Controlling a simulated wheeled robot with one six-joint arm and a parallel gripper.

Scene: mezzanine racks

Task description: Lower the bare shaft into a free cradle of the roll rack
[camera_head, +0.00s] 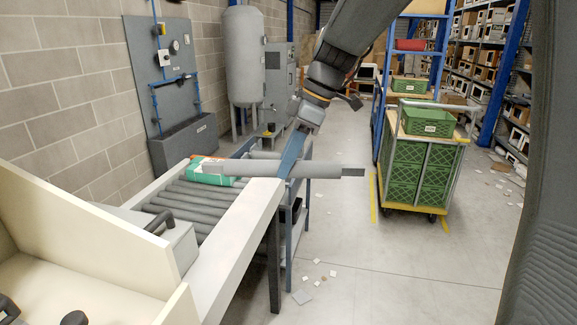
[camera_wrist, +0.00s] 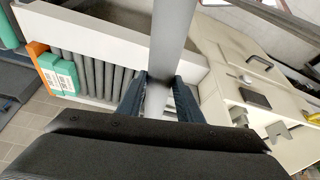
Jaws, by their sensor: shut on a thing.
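My gripper (camera_head: 291,165) is shut on a long grey shaft (camera_head: 325,171), which it holds level above the white-sided roller bed's edge. The shaft's darker end points right over the floor. In the wrist view, the shaft (camera_wrist: 172,35) runs up the picture between the two dark blue fingers (camera_wrist: 160,95). A blue frame (camera_head: 289,245), which may be the roll rack, stands just beyond the roller bed, with a grey roll (camera_head: 262,155) near its top. My gripper and the shaft partly hide this frame, and I cannot make out its cradles.
A cream bench (camera_head: 80,240) is in the foreground. A yellow-based cart (camera_head: 409,205) with green crates stands at right. The floor between is mostly clear, with scattered scraps.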

